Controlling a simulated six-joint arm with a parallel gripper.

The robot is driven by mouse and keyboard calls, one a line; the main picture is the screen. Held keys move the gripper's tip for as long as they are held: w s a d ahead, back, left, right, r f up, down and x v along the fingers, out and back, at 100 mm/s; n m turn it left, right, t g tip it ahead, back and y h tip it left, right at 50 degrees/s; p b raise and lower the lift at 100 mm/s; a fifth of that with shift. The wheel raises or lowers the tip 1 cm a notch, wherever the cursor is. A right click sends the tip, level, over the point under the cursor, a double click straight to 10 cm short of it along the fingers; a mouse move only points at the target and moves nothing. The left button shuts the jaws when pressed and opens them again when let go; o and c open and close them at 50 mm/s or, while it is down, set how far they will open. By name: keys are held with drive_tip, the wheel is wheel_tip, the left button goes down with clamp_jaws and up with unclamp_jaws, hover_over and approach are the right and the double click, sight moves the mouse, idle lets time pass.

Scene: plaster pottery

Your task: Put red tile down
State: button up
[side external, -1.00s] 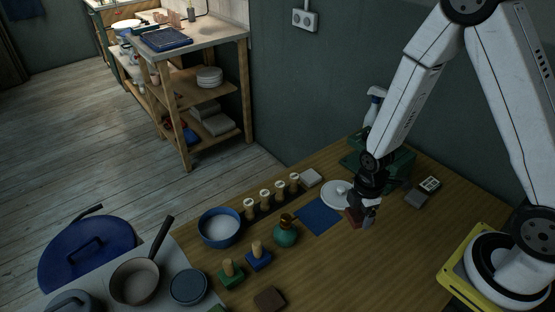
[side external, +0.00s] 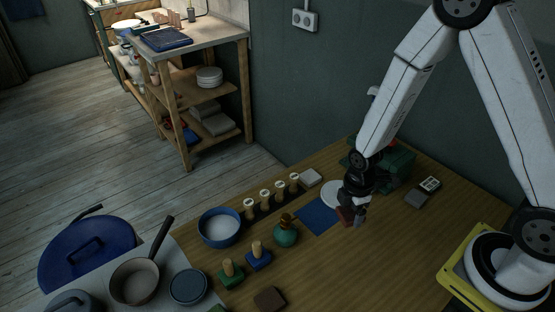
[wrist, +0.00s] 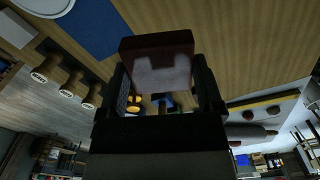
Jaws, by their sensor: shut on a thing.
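The red tile (side external: 346,215) is a dark red-brown block in my gripper (side external: 352,214), low over the wooden table beside the right corner of the blue mat (side external: 319,214). In the wrist view the tile (wrist: 157,44) sits between the two fingers of my gripper (wrist: 160,85), which are shut on it. Its near face carries a pale patch. I cannot tell whether its lower edge touches the table. The blue mat also shows in the wrist view (wrist: 90,25), apart from the tile.
A white round plate (side external: 331,192) lies behind the mat. A green vase (side external: 286,235), a blue bowl (side external: 219,228) and several wooden-handled stamps (side external: 264,196) stand to the left. A green box (side external: 398,168) is behind my gripper.

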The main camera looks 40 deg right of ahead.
drive_tip(key=w+a+n, duration=0.2)
drive_tip(key=w+a, duration=0.4)
drive_tip(key=a, duration=0.4)
drive_tip(key=w+a+r+n, duration=0.1)
drive_tip(key=w+a+n, duration=0.1)
drive_tip(key=w+a, duration=0.3)
drive_tip(key=a, duration=0.4)
drive_tip(key=shift+w+a+r, duration=0.3)
drive_tip(key=shift+w+a, duration=0.1)
hover_over(221, 230)
drive_tip(key=shift+s+f, duration=0.15)
drive_tip(key=shift+f, duration=4.55)
drive_tip(key=shift+f, duration=0.1)
drive_tip(key=shift+w+f, duration=0.2)
drive_tip(key=shift+f, duration=1.5)
